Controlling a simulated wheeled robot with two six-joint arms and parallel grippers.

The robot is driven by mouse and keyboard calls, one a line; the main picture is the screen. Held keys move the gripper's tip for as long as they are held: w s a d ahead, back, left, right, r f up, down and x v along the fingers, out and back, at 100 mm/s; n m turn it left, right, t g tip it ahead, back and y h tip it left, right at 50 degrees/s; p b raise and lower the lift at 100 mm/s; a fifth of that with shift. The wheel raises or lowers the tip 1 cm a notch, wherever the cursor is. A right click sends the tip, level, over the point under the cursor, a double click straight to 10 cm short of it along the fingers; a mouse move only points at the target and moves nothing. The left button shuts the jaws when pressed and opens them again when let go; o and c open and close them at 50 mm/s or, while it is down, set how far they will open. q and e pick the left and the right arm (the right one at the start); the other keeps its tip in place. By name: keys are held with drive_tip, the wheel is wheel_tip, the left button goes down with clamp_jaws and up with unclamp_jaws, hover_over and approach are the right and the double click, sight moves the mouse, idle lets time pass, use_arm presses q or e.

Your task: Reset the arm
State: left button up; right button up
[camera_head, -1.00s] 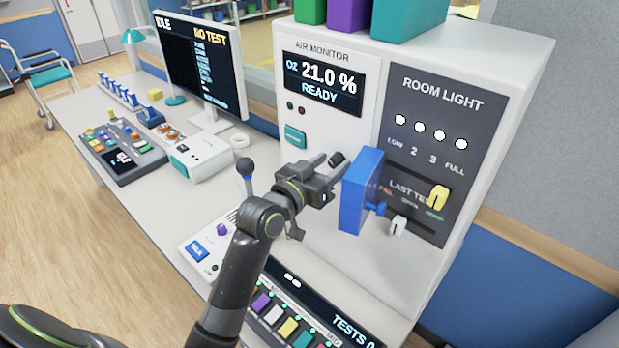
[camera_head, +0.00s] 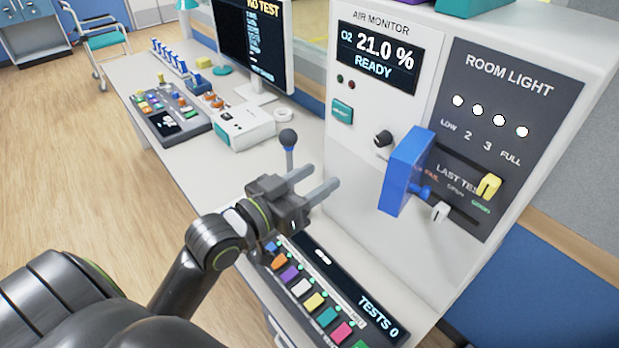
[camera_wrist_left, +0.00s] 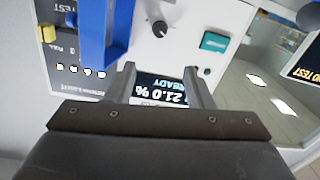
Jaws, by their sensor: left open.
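My left gripper (camera_head: 315,180) is in the middle of the head view, above the desk and in front of the white cabinet. Its two fingers are apart with nothing between them. In the left wrist view the fingers (camera_wrist_left: 160,85) frame the air monitor screen (camera_wrist_left: 160,88), which appears upside down. The same screen (camera_head: 377,52) reads 21.0 % and READY in the head view. A blue block-shaped cover (camera_head: 405,170) stands out from the cabinet, to the right of the gripper and apart from it. My right gripper does not show.
A ball-topped lever (camera_head: 288,145) stands just behind the gripper. A panel of coloured buttons (camera_head: 310,295) lies below it. A black knob (camera_head: 383,139) and a yellow slider (camera_head: 488,187) are on the cabinet. A monitor (camera_head: 255,45) and consoles stand farther left.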

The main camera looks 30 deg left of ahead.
use_arm(q)
drive_tip(key=shift+s, duration=0.35)
idle(0.3)
drive_tip(key=s+a+f+n+g+y, duration=0.1)
drive_tip(key=s+a+f+g+y, duration=0.15)
drive_tip(key=f, duration=0.45)
drive_tip(key=s+a+f+g+y, duration=0.2)
drive_tip(key=s+f+g, duration=0.1)
drive_tip(key=f, duration=0.4)
drive_tip(key=s+a+f+n+g+y, duration=0.1)
drive_tip(key=s+a+f+g+y, duration=0.2)
drive_tip(key=s+f+g, duration=0.8)
drive_tip(key=s+a+f+t+b, duration=0.1)
drive_tip(key=s+f, duration=0.1)
drive_tip(key=f, duration=1.1)
drive_tip(key=s+a+f+t+b, duration=0.1)
drive_tip(key=s+f, duration=0.1)
drive_tip(key=f, duration=1.2)
drive_tip(key=s+d+f+g, duration=0.1)
drive_tip(key=s+f, duration=1.3)
drive_tip(key=f, duration=0.2)
drive_tip(key=shift+s+d+h+b, duration=0.3)
drive_tip(key=shift+s+h+b, duration=0.1)
drive_tip(key=shift+h, duration=0.05)
